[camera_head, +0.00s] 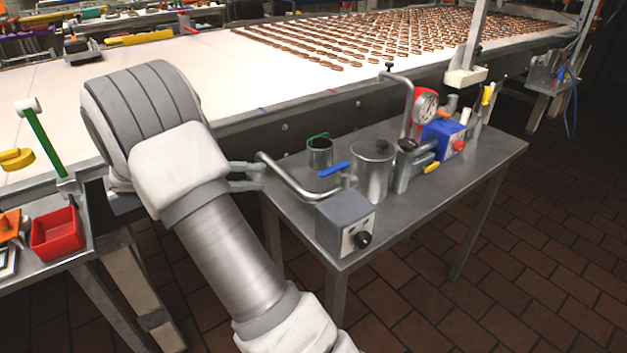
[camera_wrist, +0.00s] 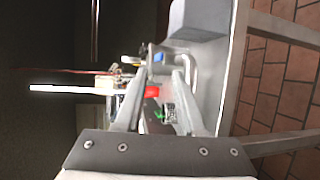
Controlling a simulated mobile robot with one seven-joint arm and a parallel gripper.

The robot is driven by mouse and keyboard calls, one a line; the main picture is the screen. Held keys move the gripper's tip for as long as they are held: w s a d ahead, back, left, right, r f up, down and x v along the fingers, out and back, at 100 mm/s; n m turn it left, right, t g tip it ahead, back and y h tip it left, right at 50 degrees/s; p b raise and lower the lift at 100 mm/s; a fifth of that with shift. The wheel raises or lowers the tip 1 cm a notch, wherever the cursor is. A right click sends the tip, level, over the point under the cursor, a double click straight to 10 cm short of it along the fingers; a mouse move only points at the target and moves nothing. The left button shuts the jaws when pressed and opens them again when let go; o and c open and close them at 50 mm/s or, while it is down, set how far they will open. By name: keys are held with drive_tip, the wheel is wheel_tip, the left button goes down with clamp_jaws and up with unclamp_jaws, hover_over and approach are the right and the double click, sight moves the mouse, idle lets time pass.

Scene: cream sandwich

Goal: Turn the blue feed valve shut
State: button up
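The blue feed valve handle (camera_head: 333,169) is a short lever on a bent steel pipe (camera_head: 287,178), just left of the steel pot (camera_head: 373,172). A small blue patch (camera_wrist: 158,56), apparently the handle, shows beyond my fingers in the wrist view. My gripper (camera_head: 262,176) is at the left edge of the steel side table, close to the pipe's left bend. In the wrist view my gripper (camera_wrist: 162,72) has two fingers spread apart with nothing held between them. I cannot tell whether a finger touches the pipe.
A grey box with a black knob (camera_head: 345,222) stands at the front of the steel table (camera_head: 445,185). A small cup (camera_head: 320,153), a pressure gauge (camera_head: 426,107) and a blue pump (camera_head: 443,137) stand behind. The conveyor (camera_head: 270,85) runs along the back.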

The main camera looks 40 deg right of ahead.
wheel_tip(320, 180, down, 3)
drive_tip(key=w+h+b, duration=0.1)
drive_tip(key=w+h, duration=0.1)
drive_tip(key=b, duration=0.3)
approach(327, 171)
drive_tip(key=shift+m+g, duration=0.3)
drive_tip(key=shift+g, duration=0.1)
drive_tip(key=x, duration=1)
drive_tip(key=shift+w+d+f, duration=0.1)
drive_tip(key=shift+w+f, duration=0.05)
drive_tip(key=shift+f, duration=0.15)
clamp_jaws()
